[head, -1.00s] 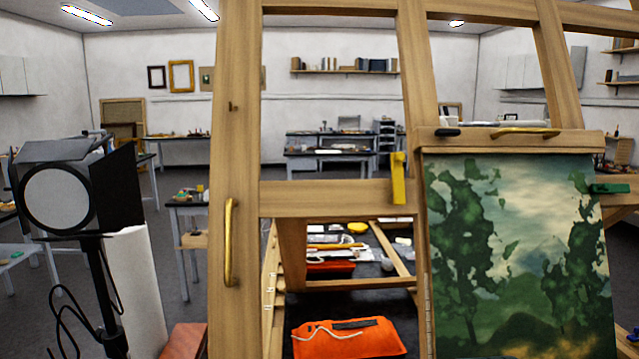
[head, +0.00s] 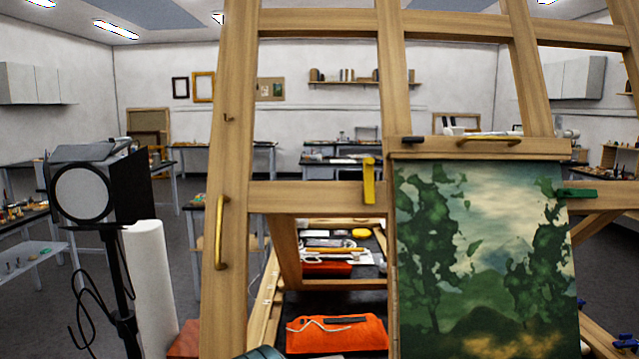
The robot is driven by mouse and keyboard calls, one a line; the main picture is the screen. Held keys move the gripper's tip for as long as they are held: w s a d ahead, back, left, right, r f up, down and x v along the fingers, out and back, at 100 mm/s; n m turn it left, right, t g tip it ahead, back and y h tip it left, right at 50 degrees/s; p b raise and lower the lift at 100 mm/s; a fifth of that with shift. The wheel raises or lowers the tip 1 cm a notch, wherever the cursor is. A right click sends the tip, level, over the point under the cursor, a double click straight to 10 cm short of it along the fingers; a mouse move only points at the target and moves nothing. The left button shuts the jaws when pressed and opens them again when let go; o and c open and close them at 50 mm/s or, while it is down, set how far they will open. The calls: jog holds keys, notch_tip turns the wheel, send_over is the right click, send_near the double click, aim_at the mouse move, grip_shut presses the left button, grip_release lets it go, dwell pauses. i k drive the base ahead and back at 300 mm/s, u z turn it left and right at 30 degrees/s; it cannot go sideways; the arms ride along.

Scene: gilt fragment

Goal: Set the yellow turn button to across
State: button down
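The yellow turn button (head: 368,183) is a flat upright bar on the wooden easel frame. It stands vertical, at the right end of the middle crossbar (head: 310,194), beside the upright that borders the painting. My gripper's fingers do not show. A dark rounded piece (head: 260,352) peeks in at the bottom edge, and I cannot tell whether it is part of my arm. Nothing touches the yellow button.
A green turn button (head: 580,193) and a black one (head: 413,140) lie horizontal around the painting (head: 480,250). Brass handles are on the left post (head: 221,232) and top rail (head: 488,141). A studio lamp (head: 85,192) stands left. An orange pouch (head: 335,335) lies behind the frame.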

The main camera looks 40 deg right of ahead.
aim_at(369, 173)
jog(key=k, duration=1.15)
jog(key=z, duration=0.85)
jog(key=i, duration=1)
jog(key=k, duration=0.5)
jog(key=z, duration=0.4)
jog(key=i, duration=0.55)
jog(key=u, duration=0.6)
